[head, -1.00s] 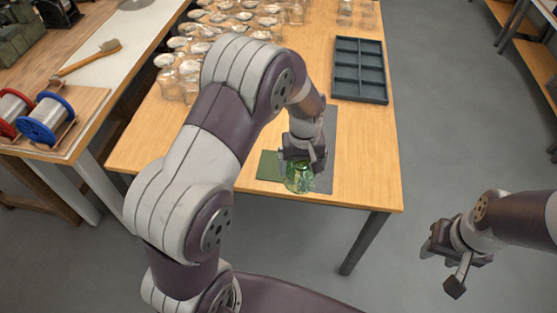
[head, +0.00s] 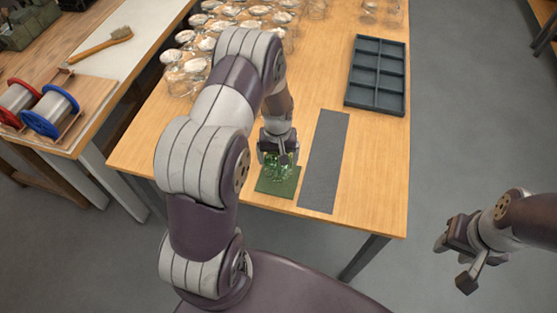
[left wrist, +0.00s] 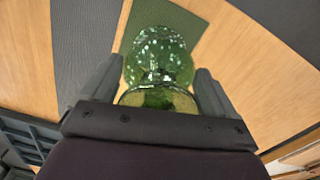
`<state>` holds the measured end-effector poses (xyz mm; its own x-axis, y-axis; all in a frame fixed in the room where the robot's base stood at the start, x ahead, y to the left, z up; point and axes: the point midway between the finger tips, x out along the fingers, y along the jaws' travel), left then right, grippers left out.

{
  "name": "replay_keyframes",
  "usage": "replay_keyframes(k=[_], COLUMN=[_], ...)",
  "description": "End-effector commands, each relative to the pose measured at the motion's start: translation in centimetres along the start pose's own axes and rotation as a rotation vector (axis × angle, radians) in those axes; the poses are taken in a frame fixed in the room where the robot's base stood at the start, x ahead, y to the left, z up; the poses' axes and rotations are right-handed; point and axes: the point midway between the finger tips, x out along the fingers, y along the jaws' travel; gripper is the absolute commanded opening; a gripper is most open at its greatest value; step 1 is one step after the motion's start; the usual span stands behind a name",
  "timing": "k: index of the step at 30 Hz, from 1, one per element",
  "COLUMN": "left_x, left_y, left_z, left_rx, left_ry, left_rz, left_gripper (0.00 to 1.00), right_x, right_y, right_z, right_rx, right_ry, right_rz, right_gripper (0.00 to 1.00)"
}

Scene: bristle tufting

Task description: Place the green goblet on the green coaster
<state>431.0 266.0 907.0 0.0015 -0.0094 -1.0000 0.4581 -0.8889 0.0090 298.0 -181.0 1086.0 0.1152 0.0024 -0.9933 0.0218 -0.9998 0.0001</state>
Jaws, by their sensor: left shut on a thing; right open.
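The green glass goblet (head: 279,167) is in my left gripper (head: 277,152), which is shut on it. In the left wrist view the goblet (left wrist: 158,60) sits between the two fingers (left wrist: 158,92). In the head view the goblet is over the green coaster (head: 277,188), a flat square near the table's front edge. Part of the coaster (left wrist: 172,18) shows beyond the goblet in the left wrist view. I cannot tell whether the goblet touches the coaster. My right gripper (head: 455,262) is open and empty, off the table's right side.
A grey mat strip (head: 325,160) lies right of the coaster. A dark compartment tray (head: 377,76) is at the back right of the wooden table (head: 385,165). Several glass jars (head: 190,65) crowd the back left. Wire spools (head: 50,115) and a brush (head: 100,50) are on the left bench.

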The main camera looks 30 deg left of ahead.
Motion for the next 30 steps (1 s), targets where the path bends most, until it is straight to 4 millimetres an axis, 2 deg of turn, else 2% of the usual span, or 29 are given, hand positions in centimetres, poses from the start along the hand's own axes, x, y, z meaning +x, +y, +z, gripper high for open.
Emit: replay_keyframes(k=[3,6,16,17,18,25,28,30], left_x=[2.1,3.3,3.9,3.8,3.7,3.5,2.8,1.6], left_y=[-0.1,0.0,0.0,0.0,0.0,0.0,0.0,0.0], left_z=[0.1,0.1,0.1,0.1,0.1,0.1,0.0,-0.1], left_rx=[0.001,0.001,0.001,0.001,0.001,0.0,0.0,0.0], left_ry=[-0.005,-0.002,-0.001,-0.002,-0.002,-0.002,0.001,0.002], left_rz=[-0.001,-0.001,0.0,0.0,0.0,0.0,0.0,0.001], left_gripper=[0.6,0.6,0.6,0.96,1.0,1.0,1.0,1.0], right_x=[-0.8,-0.9,-0.5,-0.6,-0.6,-0.8,-0.6,-0.3], right_y=[0.0,0.0,0.0,0.0,0.0,0.0,0.0,0.0], right_z=[-0.1,-0.1,-0.1,-0.1,-0.1,-0.1,-0.1,0.0], right_rx=[0.0,0.0,0.0,0.0,0.0,0.0,0.0,0.0], right_ry=[0.0,0.0,0.0,0.0,0.0,0.0,0.0,0.0], right_rz=[0.0,0.0,0.0,0.0,0.0,0.0,0.0,0.0], right_gripper=[0.43,0.43,0.43,0.43,0.43,0.43,0.43,0.43])
